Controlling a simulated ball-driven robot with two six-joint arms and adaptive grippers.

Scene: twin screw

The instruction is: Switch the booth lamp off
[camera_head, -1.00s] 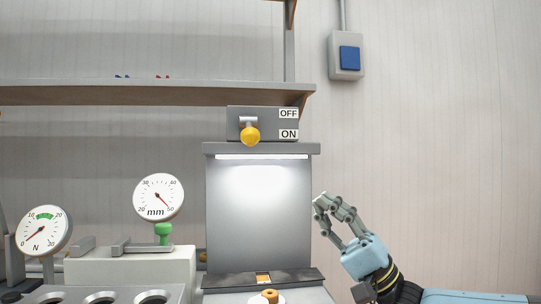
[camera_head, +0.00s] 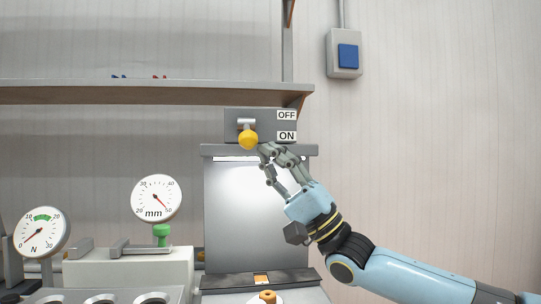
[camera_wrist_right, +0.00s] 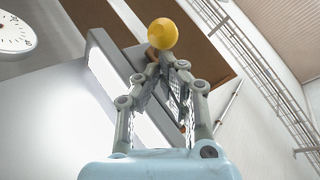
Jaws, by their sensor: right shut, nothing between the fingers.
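The booth (camera_head: 225,215) stands in the middle of the head view, with its lamp strip (camera_head: 232,159) lit under the top edge. On top is a grey switch box (camera_head: 266,122) labelled OFF above and ON below. Its lever ends in a yellow ball knob (camera_head: 248,140), which hangs down at the ON level. My right gripper (camera_head: 268,150) is shut and empty, its fingertips just below and right of the knob. In the right wrist view the knob (camera_wrist_right: 163,33) shows just beyond the fingertips (camera_wrist_right: 168,55); I cannot tell whether they touch. My left gripper is not in view.
A shelf (camera_head: 150,92) runs above the booth on the left. A blue-button wall box (camera_head: 347,56) hangs at upper right. Two dial gauges, N (camera_head: 40,234) and mm (camera_head: 156,200), stand at left. A small wooden ring (camera_head: 268,296) sits in front of the booth.

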